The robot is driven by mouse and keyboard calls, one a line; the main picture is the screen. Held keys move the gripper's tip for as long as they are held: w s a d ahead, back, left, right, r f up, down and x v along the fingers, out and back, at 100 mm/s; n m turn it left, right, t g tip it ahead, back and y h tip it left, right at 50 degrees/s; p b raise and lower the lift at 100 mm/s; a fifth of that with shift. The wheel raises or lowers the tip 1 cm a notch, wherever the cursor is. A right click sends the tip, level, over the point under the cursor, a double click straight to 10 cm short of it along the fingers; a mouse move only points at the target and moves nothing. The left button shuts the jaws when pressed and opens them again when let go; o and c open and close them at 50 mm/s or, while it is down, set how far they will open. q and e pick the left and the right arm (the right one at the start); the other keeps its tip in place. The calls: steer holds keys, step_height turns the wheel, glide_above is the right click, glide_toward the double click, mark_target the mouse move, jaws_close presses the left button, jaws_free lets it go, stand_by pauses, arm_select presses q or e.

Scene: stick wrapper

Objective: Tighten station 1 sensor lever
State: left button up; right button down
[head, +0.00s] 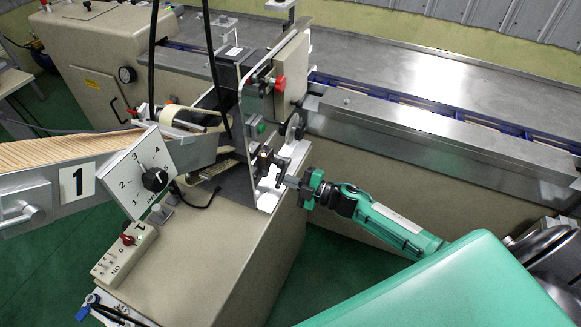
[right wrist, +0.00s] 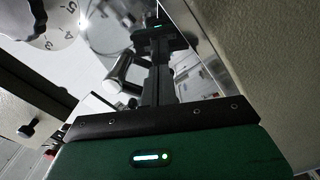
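The station marked 1 stands left of centre in the head view, with a number 1 plate (head: 77,182) and a dial (head: 150,175). A small dark sensor bracket (head: 265,160) sits low on its metal side plate. My right gripper (head: 281,181) reaches in from the right, its tips close to this bracket. In the right wrist view, its dark fingers (right wrist: 158,75) stand together and look shut. A metal cylindrical part (right wrist: 125,70), which may be the sensor lever, is just left of them. I cannot tell whether they touch it. My left gripper is not in view.
A switch box (head: 124,254) lies on the beige cabinet. A red knob (head: 279,83) sits above the bracket on the station. A long metal conveyor (head: 440,140) runs behind to the right. Green floor (head: 310,275) shows right of the cabinet.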

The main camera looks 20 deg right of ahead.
steer(key=shift+a+r, duration=0.1)
steer(key=shift+r, duration=0.05)
steer(key=shift+s+a+r+p, duration=0.2)
steer(key=shift+r+p, duration=0.1)
steer(key=shift+p, duration=0.2)
stand_by(0.3)
steer(key=shift+s+a+r+p, duration=0.15)
steer(key=shift+s+r+p, duration=0.05)
steer(key=shift+r+p, duration=0.25)
steer(key=shift+f, duration=0.15)
steer(key=v, duration=0.7)
steer(key=shift+p, duration=0.3)
steer(key=shift+f, duration=0.1)
